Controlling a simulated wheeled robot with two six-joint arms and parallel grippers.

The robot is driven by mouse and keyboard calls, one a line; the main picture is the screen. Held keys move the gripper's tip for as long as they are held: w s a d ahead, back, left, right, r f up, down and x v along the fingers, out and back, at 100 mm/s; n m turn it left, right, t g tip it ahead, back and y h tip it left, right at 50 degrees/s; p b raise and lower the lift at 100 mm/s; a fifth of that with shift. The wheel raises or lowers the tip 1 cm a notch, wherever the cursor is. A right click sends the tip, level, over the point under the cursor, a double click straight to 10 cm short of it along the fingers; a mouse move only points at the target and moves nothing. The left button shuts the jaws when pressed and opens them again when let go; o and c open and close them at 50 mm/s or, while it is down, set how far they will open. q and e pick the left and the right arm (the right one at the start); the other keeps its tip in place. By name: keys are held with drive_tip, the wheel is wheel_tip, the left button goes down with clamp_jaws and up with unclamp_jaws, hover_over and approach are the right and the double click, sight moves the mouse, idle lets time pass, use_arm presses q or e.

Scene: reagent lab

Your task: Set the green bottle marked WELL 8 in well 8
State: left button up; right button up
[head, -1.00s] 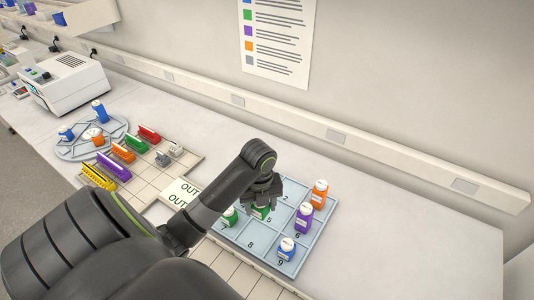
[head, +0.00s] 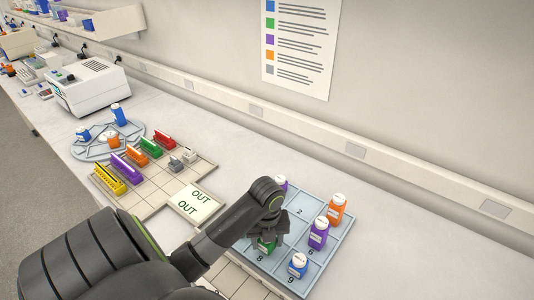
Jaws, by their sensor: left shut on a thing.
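The green bottle (head: 266,246) is in my left gripper (head: 268,236), mostly hidden by the fingers, so its marking is not readable. My left gripper is shut on it over the light blue tray of numbered wells (head: 258,274). The bottle shows just behind the number 8 of well 8 (head: 260,259), at or over that well. I cannot tell whether it touches the floor of the well. My right gripper is not in view.
A blue bottle (head: 298,266) stands in well 9, a purple one (head: 318,233) in well 6, and an orange one (head: 336,209) behind it. Another purple bottle (head: 281,183) shows behind my arm. Well 2 (head: 300,212) is empty. Colored racks (head: 126,165) lie left.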

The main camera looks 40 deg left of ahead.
use_arm(q)
drive_tip(key=shift+f, duration=0.5)
drive_tip(key=o, duration=1)
drive_tip(key=shift+f, duration=0.15)
drive_tip(key=shift+c, duration=0.2)
